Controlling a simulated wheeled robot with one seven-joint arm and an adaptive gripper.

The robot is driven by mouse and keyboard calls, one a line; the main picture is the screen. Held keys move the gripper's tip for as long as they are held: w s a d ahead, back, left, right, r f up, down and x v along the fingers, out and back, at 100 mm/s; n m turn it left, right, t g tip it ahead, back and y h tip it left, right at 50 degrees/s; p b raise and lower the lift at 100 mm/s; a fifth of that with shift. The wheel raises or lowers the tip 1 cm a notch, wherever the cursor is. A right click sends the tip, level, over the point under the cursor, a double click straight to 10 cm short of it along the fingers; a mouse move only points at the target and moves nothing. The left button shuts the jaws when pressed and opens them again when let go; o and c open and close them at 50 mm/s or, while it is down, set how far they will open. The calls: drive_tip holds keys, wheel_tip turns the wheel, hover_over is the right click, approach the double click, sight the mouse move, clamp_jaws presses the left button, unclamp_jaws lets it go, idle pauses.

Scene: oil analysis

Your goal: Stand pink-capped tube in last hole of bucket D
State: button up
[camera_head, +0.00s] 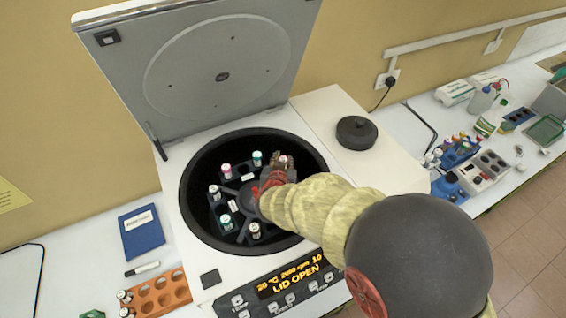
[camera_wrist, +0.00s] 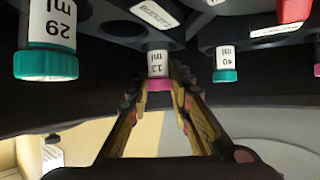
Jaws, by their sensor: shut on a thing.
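The pink-capped tube (camera_wrist: 159,65), labelled 13 ml, is between the fingertips of my gripper (camera_wrist: 160,92) in the wrist view, which looks upside down. My gripper is shut on it near the cap. The tube's body runs into a dark bucket plate (camera_wrist: 128,31); its lower end is hidden, and I cannot tell how deep it sits. The bucket's label is too blurred to read its letter. In the head view my gripper (camera_head: 275,172) is inside the open centrifuge (camera_head: 197,232) at the rotor's right side, beside the tube's cap (camera_head: 283,159).
Teal-capped tubes labelled 29 ml (camera_wrist: 47,50) and 40 ml (camera_wrist: 227,62) stand close on either side. Several other tubes stand in the rotor. The raised lid (camera_head: 215,70) is behind. An orange rack (camera_head: 162,291) and blue book (camera_head: 141,231) lie at left.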

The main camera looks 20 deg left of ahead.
drive_tip(key=shift+f, duration=0.3)
drive_tip(key=shift+f, duration=0.2)
drive_tip(key=o, duration=0.9)
drive_tip(key=shift+r, duration=0.15)
drive_tip(key=shift+s+r, duration=0.2)
drive_tip(key=p+v, duration=0.1)
drive_tip(key=v, duration=1)
drive_tip(key=shift+s+d+r, duration=0.1)
drive_tip(key=shift+s+d, duration=0.1)
drive_tip(key=shift+s, duration=0.05)
